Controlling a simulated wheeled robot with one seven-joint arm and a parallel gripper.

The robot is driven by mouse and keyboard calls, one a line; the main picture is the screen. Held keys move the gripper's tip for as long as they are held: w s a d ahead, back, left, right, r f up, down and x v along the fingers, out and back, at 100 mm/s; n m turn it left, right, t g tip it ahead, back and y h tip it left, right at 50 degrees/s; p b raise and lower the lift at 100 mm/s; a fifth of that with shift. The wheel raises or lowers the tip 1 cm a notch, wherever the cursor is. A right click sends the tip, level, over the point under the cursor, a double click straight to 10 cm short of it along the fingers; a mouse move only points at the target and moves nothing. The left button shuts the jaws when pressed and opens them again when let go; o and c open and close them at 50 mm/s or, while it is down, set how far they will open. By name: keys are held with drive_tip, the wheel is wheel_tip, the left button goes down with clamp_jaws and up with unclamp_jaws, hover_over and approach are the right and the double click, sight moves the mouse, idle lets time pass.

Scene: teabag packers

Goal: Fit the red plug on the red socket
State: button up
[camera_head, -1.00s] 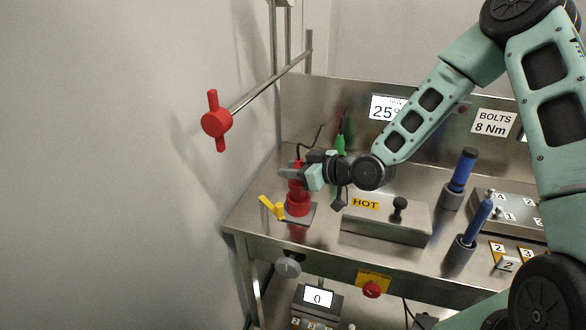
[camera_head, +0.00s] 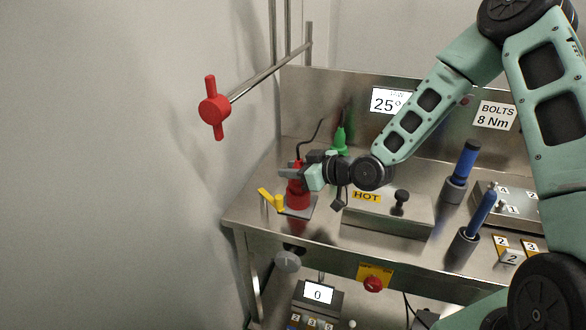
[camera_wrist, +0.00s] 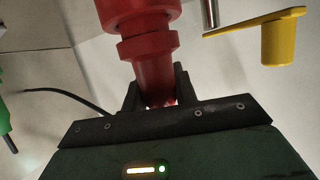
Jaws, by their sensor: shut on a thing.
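The red plug (camera_head: 297,178) is in my gripper (camera_head: 292,172), whose jaws are shut around its narrow end. In the wrist view the plug (camera_wrist: 153,72) sits between the two dark fingers (camera_wrist: 158,98), its wider collar pointing away from me. The red socket (camera_head: 297,199) stands on a grey plate at the left of the steel bench. The plug is upright over the socket and they appear to meet. The socket also shows at the top of the wrist view (camera_wrist: 135,8). The jaws hide part of the plug, so I cannot tell how deep it sits.
A yellow lever (camera_head: 270,199) stands close left of the socket. A green plug (camera_head: 340,139) is behind. A steel box marked HOT (camera_head: 385,217) is to the right, with blue-handled tools (camera_head: 463,165) beyond. A red-handled bar (camera_head: 213,108) juts out at upper left.

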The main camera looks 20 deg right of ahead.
drive_tip(key=shift+f+b, duration=0.4)
drive_tip(key=shift+f, duration=0.15)
drive_tip(key=o, duration=1.1)
drive_tip(key=p+v, duration=1)
drive_tip(key=v, duration=0.7)
drive_tip(key=shift+s, duration=0.25)
